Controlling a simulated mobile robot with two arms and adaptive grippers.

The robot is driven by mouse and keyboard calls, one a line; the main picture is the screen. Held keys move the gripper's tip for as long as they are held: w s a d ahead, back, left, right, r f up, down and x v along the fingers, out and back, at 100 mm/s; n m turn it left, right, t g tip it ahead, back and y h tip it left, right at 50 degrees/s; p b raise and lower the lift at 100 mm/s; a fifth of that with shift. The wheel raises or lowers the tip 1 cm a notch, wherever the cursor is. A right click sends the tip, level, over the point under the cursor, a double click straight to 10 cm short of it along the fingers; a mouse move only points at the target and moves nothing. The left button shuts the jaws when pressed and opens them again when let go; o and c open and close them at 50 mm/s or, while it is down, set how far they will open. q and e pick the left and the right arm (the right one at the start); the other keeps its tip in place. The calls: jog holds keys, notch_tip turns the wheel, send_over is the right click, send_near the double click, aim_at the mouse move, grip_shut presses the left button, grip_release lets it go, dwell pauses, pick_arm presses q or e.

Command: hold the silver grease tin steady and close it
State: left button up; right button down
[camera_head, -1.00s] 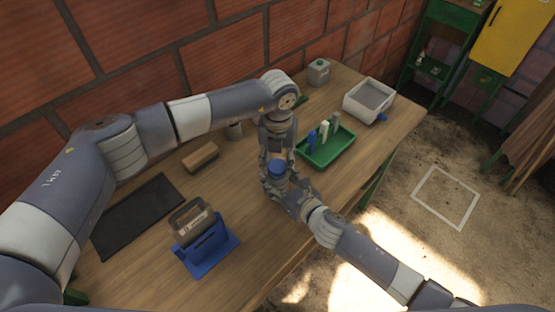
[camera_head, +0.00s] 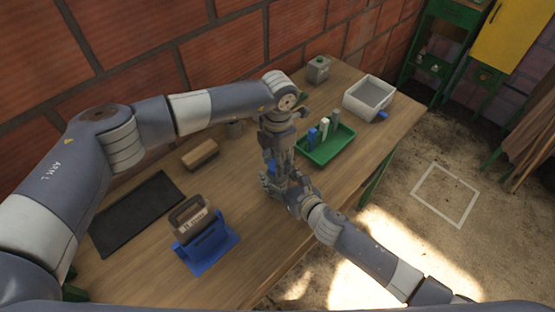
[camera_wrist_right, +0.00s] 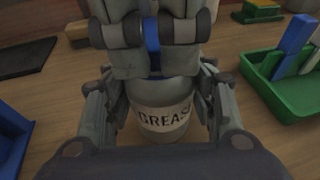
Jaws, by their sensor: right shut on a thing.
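The silver grease tin (camera_wrist_right: 165,120), with a pale label reading GREASE, stands upright between the fingers of my right gripper (camera_wrist_right: 163,128). Those fingers are shut on its sides. In the head view my right gripper (camera_head: 280,186) comes in from the lower right, and the tin is largely hidden there. My left gripper (camera_head: 275,160) points down from above, right over the tin. A blue lid (camera_wrist_right: 152,45) shows as a strip between its grey finger parts in the right wrist view. The rest of the lid is hidden, so I cannot tell whether the left fingers grip it.
A green tray (camera_head: 325,155) with upright blue and pale pieces stands just right of the grippers. A blue stand (camera_head: 208,249) with a brown block, a black mat (camera_head: 137,213) and a wooden block (camera_head: 200,154) lie to the left. A grey-white box (camera_head: 368,98) is at the far right.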

pick_arm(q)
jog(key=m, duration=0.5)
jog(key=shift+m, duration=0.3)
jog(key=m, duration=1)
jog(key=shift+m, duration=0.3)
jog(key=m, duration=1.6)
jog(key=shift+w, duration=0.1)
jog(key=o, duration=0.6)
